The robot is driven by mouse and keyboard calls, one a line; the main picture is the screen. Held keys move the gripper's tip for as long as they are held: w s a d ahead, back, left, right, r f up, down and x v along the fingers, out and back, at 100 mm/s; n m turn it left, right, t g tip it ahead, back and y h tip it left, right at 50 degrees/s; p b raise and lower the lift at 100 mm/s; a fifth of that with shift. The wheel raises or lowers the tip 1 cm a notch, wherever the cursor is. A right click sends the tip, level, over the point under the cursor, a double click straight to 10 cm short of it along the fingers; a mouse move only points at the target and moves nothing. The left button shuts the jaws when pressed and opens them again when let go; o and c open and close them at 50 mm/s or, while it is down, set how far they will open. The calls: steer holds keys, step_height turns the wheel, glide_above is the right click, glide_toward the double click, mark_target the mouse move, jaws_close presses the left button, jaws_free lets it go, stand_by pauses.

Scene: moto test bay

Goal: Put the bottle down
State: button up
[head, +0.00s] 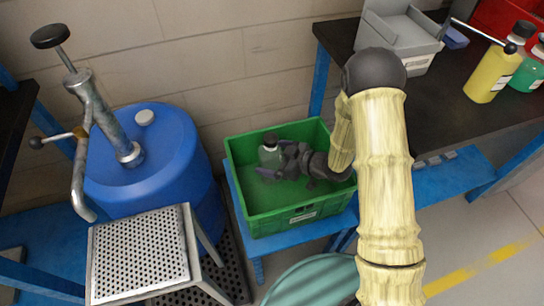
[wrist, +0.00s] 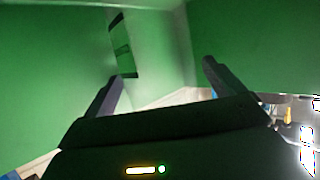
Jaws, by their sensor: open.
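A green bottle (head: 269,155) with a dark cap stands about upright inside the green crate (head: 297,228), toward its left side. My gripper (head: 284,163) is inside the crate right beside the bottle, reaching in from the right. In the wrist view my gripper (wrist: 160,80) has its two dark fingers spread wide apart. Green surfaces fill the space beyond them, and I cannot clearly tell the bottle from the crate wall there. Whether a finger touches the bottle is hidden.
The crate sits on a blue stand. A blue drum (head: 150,175) with a hand pump and a perforated metal step (head: 140,255) stand to the left. A dark bench (head: 440,110) at the right carries a grey bin (head: 398,38) and a yellow bottle (head: 490,75).

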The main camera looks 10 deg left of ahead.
steer(key=p+v, duration=0.1)
steer(key=v, duration=0.6)
